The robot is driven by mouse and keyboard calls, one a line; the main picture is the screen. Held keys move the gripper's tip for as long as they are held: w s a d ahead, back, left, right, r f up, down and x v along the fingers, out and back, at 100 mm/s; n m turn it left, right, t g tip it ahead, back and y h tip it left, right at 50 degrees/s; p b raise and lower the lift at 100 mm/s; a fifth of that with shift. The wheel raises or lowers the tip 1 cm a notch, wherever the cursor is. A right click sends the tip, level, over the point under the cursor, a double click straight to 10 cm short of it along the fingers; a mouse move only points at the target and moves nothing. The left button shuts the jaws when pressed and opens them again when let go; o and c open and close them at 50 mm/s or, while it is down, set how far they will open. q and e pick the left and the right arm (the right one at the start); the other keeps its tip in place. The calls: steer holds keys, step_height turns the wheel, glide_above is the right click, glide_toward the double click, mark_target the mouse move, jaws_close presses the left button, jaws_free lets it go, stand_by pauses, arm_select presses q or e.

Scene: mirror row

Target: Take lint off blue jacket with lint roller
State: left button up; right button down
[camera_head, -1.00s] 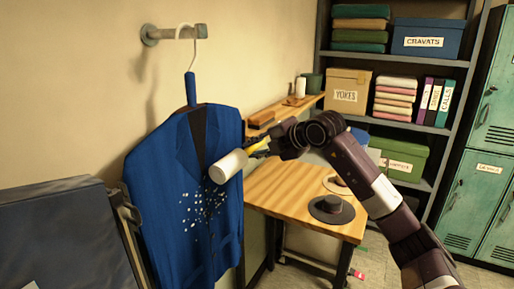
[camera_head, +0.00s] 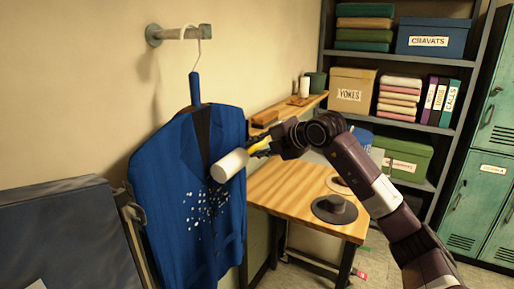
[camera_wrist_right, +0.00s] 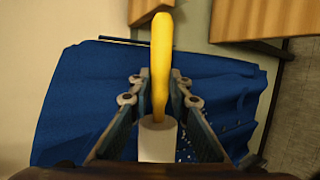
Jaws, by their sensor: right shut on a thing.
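The blue jacket (camera_head: 180,180) hangs from a hanger on a wall peg (camera_head: 180,33). White lint specks (camera_head: 206,205) cluster on its front. My right gripper (camera_head: 262,146) is shut on the yellow handle of the lint roller (camera_head: 230,166). The white roller head points left and down, in front of the jacket above the lint. I cannot tell whether it touches the cloth. In the right wrist view the yellow handle (camera_wrist_right: 161,65) runs between the fingers, with the jacket (camera_wrist_right: 80,100) behind and some lint at lower right. My left gripper is not in view.
A wooden table (camera_head: 285,187) with a dark hat (camera_head: 335,209) stands right of the jacket. A small wall shelf (camera_head: 290,111) is above it. A dark padded panel (camera_head: 65,235) stands at lower left. Shelving with boxes (camera_head: 350,91) and green lockers (camera_head: 485,180) are at the right.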

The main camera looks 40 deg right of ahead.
steer(key=shift+w+a+p, duration=0.35)
steer(key=shift+w+p, duration=0.3)
steer(key=shift+w, duration=0.2)
stand_by(0.3)
